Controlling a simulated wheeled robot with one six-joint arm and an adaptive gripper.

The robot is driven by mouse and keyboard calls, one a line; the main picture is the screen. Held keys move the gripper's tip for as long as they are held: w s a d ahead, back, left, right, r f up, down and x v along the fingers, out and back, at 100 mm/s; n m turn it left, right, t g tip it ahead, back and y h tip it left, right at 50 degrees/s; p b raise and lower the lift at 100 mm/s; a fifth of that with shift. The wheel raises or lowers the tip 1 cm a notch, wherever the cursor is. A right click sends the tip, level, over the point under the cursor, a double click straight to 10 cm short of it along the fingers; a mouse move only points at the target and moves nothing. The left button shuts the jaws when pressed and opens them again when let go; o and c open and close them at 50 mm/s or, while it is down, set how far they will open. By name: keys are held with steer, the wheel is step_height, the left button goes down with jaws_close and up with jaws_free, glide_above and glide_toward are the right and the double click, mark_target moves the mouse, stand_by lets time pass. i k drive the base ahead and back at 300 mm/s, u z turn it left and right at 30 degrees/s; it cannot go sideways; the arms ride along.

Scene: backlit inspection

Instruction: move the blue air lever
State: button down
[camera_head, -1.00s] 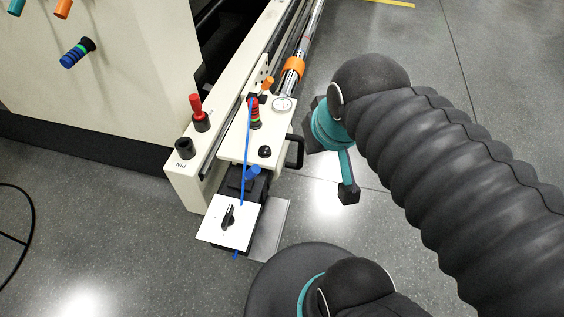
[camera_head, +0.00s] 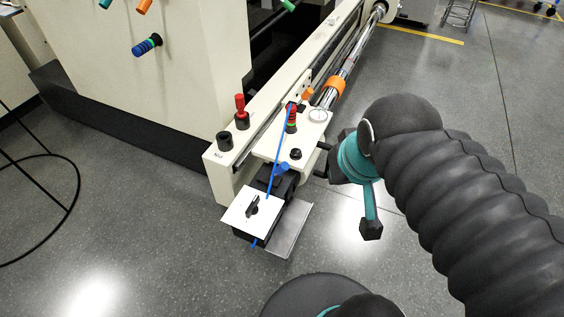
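The blue air lever (camera_head: 281,168) is a small blue handle on the dark block between the cream plate and the white switch plate. A thin blue hose (camera_head: 276,150) runs down just left of it.
The white plate with a black switch (camera_head: 252,207) is below the lever, with a grey metal tray (camera_head: 293,232) beside it. A black wire stand (camera_head: 66,208) is at left.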

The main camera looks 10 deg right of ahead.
mark_target(283, 167)
steer(key=u, duration=0.05)
steer(key=k, duration=1.1)
steer(key=z, duration=0.2)
